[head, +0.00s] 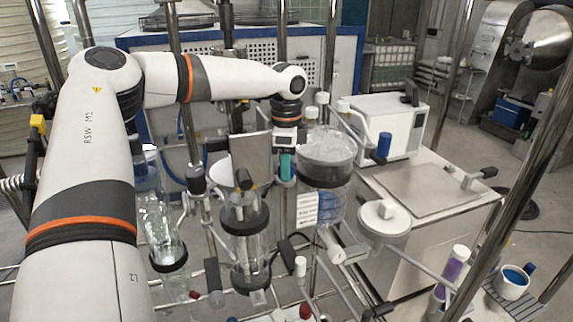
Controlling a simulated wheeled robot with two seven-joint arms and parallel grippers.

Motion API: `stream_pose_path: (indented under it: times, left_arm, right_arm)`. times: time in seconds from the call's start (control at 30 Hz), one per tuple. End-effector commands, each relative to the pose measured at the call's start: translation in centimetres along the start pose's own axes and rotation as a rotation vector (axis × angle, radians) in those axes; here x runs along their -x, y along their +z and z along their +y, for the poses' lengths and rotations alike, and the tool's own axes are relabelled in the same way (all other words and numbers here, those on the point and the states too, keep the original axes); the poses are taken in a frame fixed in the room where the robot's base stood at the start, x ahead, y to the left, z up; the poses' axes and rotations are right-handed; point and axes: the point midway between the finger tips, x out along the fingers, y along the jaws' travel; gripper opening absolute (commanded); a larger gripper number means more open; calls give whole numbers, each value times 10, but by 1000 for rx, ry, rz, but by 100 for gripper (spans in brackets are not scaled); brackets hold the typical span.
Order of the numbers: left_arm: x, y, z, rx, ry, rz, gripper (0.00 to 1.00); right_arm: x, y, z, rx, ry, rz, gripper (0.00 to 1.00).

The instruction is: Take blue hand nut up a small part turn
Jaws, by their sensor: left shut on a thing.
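My left gripper (286,158) points down at the middle of the glass still, left of the wide glass vessel (326,160). It is shut on a small blue-green cylinder (286,168), which I take to be the blue hand nut. The fingers and my wrist hide part of it, so I cannot make out its thread or how far it is turned. A darker blue knob (384,146) sits apart to the right, in front of the white box. My right gripper is not in view.
Metal posts and clamp rods surround my left gripper. A steel bench (420,185) carries a white box (385,118). A white mug (511,284) stands lower right.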

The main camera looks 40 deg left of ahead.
Motion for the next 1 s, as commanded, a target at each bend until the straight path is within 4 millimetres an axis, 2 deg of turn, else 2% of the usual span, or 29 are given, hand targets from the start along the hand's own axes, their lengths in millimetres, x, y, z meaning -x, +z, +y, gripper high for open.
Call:
stream_pose_path:
  times: [0.6,0.63,0.73,1.0]
  left_arm:
    - [5,1,2,-48,10,-8,11]
    - [5,2,2,-48,10,-8,37]
    - [4,1,2,-48,9,-6,54]
    - [2,1,1,-48,4,-3,56]
  right_arm:
    - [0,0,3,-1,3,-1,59]
    - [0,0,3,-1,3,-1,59]
    - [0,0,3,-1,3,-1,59]
    - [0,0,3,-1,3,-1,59]
